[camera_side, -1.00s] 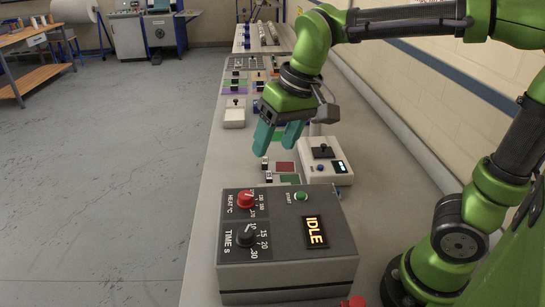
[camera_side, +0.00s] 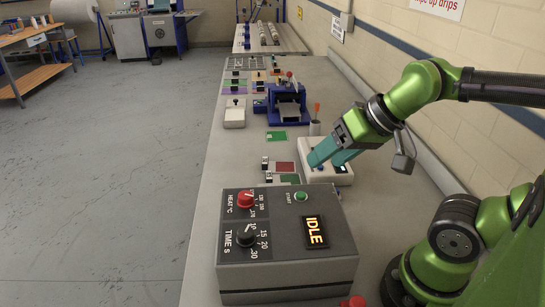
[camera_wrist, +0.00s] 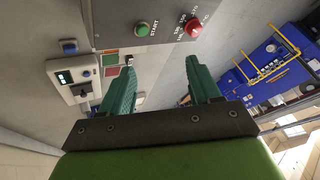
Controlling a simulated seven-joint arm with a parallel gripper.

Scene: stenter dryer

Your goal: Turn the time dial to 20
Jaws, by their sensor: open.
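The grey control box (camera_side: 290,270) stands at the front of the bench in the side view. Its black time dial (camera_side: 246,236) is at the lower left of the panel, with 10, 15, 20 and 30 around it. Its mark looks to be near 10, but is too small to be sure. The time dial is outside the wrist view. My gripper (camera_side: 326,160) is open and empty, behind the box and apart from it, over a white device. In the wrist view my open fingers (camera_wrist: 160,68) point toward the box's upper edge.
The red heat dial (camera_side: 246,200) sits just behind the time dial. The green start button (camera_side: 301,196) and IDLE display (camera_side: 315,231) are to the right. The white device (camera_side: 318,178) stands behind the box. A red button (camera_side: 353,301) is in front.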

